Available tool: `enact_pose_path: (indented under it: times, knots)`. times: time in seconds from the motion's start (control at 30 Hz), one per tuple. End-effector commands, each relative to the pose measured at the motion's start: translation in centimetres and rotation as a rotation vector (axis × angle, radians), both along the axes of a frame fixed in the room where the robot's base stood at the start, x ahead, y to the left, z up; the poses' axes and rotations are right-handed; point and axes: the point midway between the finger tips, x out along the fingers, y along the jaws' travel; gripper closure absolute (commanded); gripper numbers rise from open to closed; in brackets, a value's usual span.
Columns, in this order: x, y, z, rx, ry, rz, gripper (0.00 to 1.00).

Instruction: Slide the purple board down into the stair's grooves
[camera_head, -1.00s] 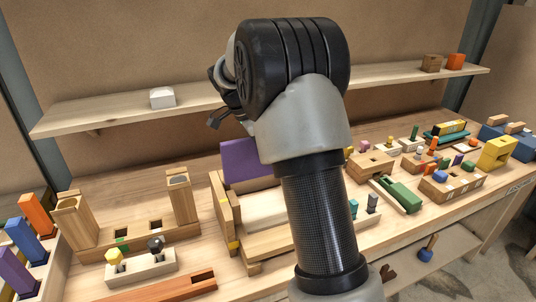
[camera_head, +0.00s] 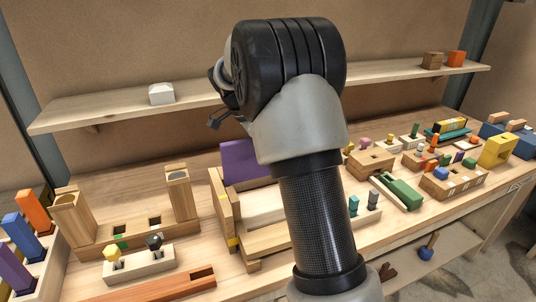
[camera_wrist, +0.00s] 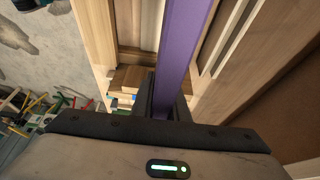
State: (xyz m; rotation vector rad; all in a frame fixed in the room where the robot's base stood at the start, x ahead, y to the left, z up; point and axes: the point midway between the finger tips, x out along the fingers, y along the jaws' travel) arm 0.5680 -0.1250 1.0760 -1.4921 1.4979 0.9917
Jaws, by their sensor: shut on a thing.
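The purple board (camera_head: 240,161) stands upright at the back of the wooden stair (camera_head: 228,215) in the head view, partly hidden behind my arm. In the wrist view the purple board (camera_wrist: 182,45) runs edge-on up from my gripper (camera_wrist: 168,100), between the stair's pale wooden sides (camera_wrist: 98,30). My gripper is shut on the board. Its fingers are dark and partly hidden by the gripper body. A grooved wooden side piece (camera_wrist: 240,60) lies to the right of the board. I cannot tell how far the board's ends sit in the grooves.
Left of the stair stand a wooden block frame (camera_head: 125,235) and a rack with coloured blocks (camera_head: 30,240). Several toy sets, including a green block (camera_head: 402,193), crowd the table at right. A shelf (camera_head: 120,105) with a white block (camera_head: 161,94) runs behind.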

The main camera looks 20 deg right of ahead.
Motion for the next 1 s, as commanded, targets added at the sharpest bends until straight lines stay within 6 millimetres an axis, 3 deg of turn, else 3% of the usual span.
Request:
enact_pose_path:
  times: [1.0]
  knots:
    - [0.0,0.0,-2.6,0.0,0.0,-0.001,1.0]
